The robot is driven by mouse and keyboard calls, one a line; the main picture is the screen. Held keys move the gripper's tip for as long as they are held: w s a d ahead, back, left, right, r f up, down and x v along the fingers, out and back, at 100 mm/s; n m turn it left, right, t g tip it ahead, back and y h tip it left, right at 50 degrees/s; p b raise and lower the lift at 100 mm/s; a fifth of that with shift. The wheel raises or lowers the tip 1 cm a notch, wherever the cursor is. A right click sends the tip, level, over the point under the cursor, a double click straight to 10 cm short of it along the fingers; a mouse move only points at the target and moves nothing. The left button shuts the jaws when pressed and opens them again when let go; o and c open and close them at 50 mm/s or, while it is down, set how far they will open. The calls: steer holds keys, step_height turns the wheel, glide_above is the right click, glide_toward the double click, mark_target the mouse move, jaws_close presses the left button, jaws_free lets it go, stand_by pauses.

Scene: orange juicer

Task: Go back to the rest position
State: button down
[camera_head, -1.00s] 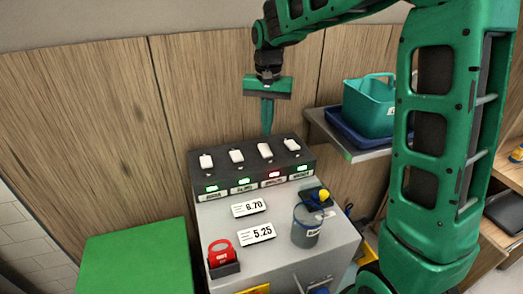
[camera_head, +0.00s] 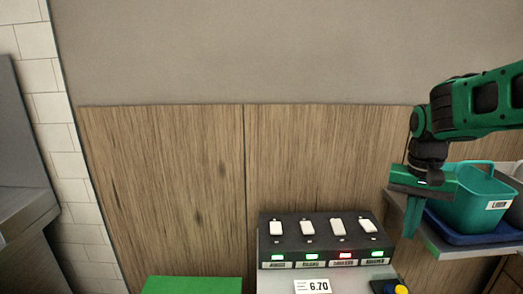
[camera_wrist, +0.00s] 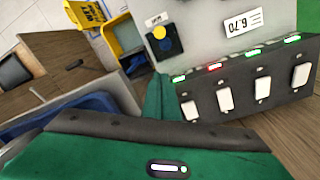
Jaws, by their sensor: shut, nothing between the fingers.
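My gripper (camera_head: 411,222) hangs fingers down at the right in the head view. Its green fingers are together and nothing is between them. It is to the right of the dark switch panel (camera_head: 292,240) and in front of the teal basket, apart from the panel. The panel carries several white switches with small lights below, one red and the others green. In the wrist view the shut fingers (camera_wrist: 158,100) point toward the grey machine, beside the panel (camera_wrist: 240,100).
A teal basket (camera_head: 478,200) sits in a blue tray (camera_head: 470,236) on a grey shelf (camera_head: 450,248) at the right. A green box top (camera_head: 190,285) is at the lower left. A yellow bin (camera_wrist: 122,38) stands on the floor. The wooden wall before me is clear at the left.

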steer(key=s+d+f, duration=0.2)
steer(key=s, duration=0.8)
steer(key=s+d+f, duration=0.2)
steer(key=s+d, duration=0.1)
steer(key=s, duration=0.8)
steer(key=shift+f+y, duration=0.4)
steer(key=shift+d, duration=0.1)
steer(key=shift+w+f, duration=0.25)
steer(key=shift+w, duration=0.4)
steer(key=c, duration=2.4)
jaws_free()
steer(key=shift+c, duration=0.2)
